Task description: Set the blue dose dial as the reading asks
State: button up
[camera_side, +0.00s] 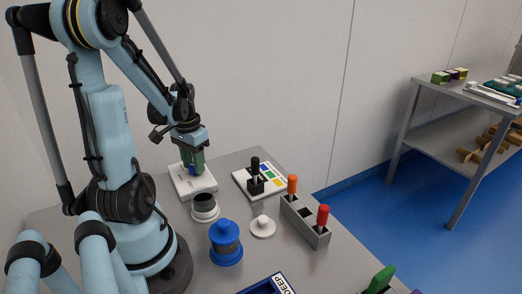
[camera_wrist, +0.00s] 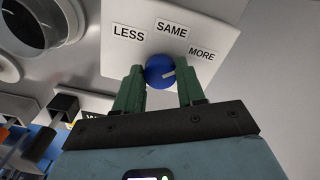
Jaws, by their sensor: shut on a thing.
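The blue dose dial (camera_wrist: 159,70) sits on a white plate (camera_wrist: 190,28) with the labels LESS, SAME and MORE in the wrist view. Its white pointer mark points right and slightly up, roughly towards MORE. My gripper (camera_wrist: 160,76) is shut on the dial, with one green finger on each side of it. In the side view my gripper (camera_side: 194,161) points down over the white plate (camera_side: 200,186) at the back of the table, and a little of the blue dial (camera_side: 192,171) shows between the fingers. I cannot make out a reading that asks for a setting.
Nearby are a blue jar (camera_side: 226,255), a white knobbed lid (camera_side: 262,229), a board with coloured squares (camera_side: 270,187) and a grey tool rack (camera_side: 304,226). A blue DEEP tray (camera_side: 252,290) is at the front.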

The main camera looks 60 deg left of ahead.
dwell(0.4)
jog(key=o, duration=1.1)
jog(key=shift+c, duration=0.2)
notch_tip(320, 180, up, 12)
dwell(0.4)
jog(key=w+d+m+t, duration=0.2)
jog(key=w+d, duration=0.4)
jog(key=d, duration=0.6)
jog(key=w+d+f+m+t, duration=0.1)
jog(key=w+d+m+t, duration=0.2)
jog(key=d, duration=0.9)
jog(key=w+t, duration=0.2)
jog(key=w, duration=0.1)
jog(key=shift+d+f, duration=0.25)
jog(key=shift+f, duration=0.05)
